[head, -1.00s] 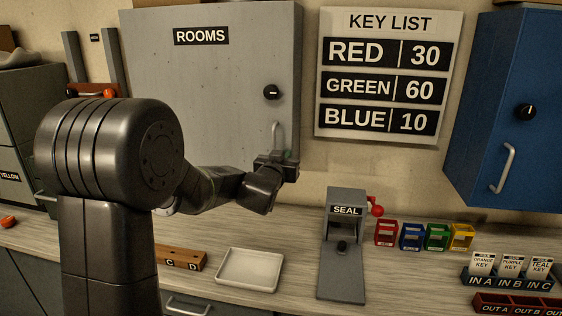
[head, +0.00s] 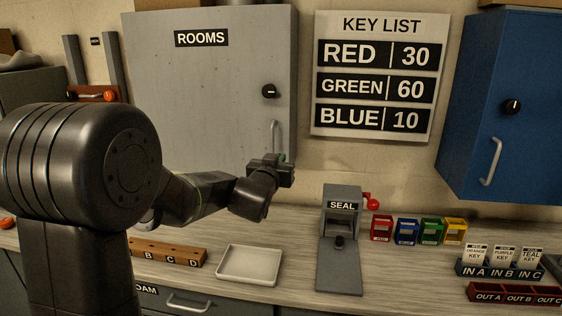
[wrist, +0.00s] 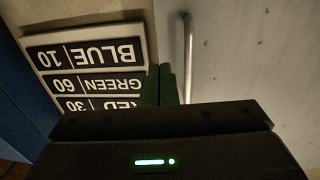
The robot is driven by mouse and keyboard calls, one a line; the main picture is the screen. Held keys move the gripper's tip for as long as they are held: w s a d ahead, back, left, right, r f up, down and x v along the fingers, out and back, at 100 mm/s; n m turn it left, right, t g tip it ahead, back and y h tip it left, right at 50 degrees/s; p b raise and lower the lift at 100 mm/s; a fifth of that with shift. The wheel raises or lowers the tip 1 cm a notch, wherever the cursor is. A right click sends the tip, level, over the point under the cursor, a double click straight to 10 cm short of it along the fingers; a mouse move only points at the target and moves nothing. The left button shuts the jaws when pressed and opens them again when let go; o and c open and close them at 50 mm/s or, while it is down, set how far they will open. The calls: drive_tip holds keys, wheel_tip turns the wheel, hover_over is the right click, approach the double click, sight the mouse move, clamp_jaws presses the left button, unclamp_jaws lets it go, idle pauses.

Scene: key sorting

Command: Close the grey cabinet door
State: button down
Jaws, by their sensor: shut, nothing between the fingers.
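The grey cabinet door (head: 222,75) with the ROOMS label hangs on the wall at the upper left in the head view. It appears closed, flat across the cabinet front. It has a black knob (head: 269,91) and a vertical bar handle (head: 274,138). My gripper (head: 287,172) is just below the handle, near the door's lower right corner. In the wrist view the green fingers (wrist: 160,84) are together and empty, beside the handle (wrist: 187,55) and the grey door surface (wrist: 245,50). I cannot tell whether the fingers touch the door.
The key list sign (head: 378,75) is right of the door, and a blue cabinet (head: 510,100) is farther right. Below are a white tray (head: 249,265), the SEAL device (head: 341,240) and several coloured holders (head: 381,228) on the counter. The wall below the sign is clear.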

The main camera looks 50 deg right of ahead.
drive_tip(key=b+v, duration=0.1)
drive_tip(key=v, duration=0.6)
drive_tip(key=shift+s+a+f, duration=0.25)
drive_tip(key=shift+s+f, duration=0.05)
drive_tip(key=shift+s, duration=0.25)
